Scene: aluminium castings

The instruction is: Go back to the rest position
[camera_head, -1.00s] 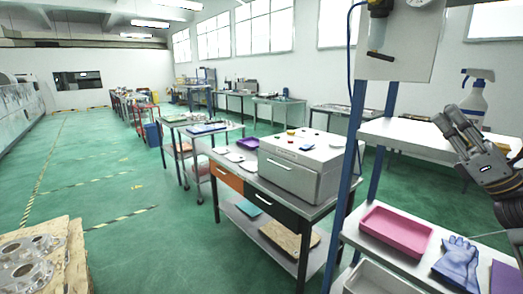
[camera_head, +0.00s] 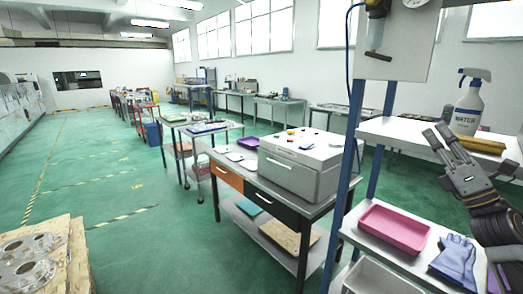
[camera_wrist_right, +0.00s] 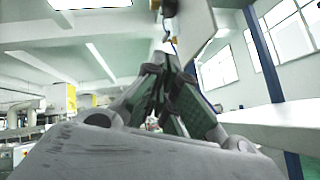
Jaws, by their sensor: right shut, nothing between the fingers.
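My right gripper (camera_head: 436,132) is at the right of the head view, in front of the white upper shelf of a blue-framed rack. Its fingers point up and to the left. In the right wrist view the fingers (camera_wrist_right: 165,62) lean together and hold nothing. The arm behind it comes up from the lower right. My left gripper is not in view.
A white spray bottle (camera_head: 468,107) and a folded yellow-brown item (camera_head: 480,143) are on the upper shelf (camera_head: 400,134), close to my right gripper. A pink tray (camera_head: 394,229) and blue gloves (camera_head: 456,258) lie on the lower shelf. The green floor (camera_head: 130,180) at left is open.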

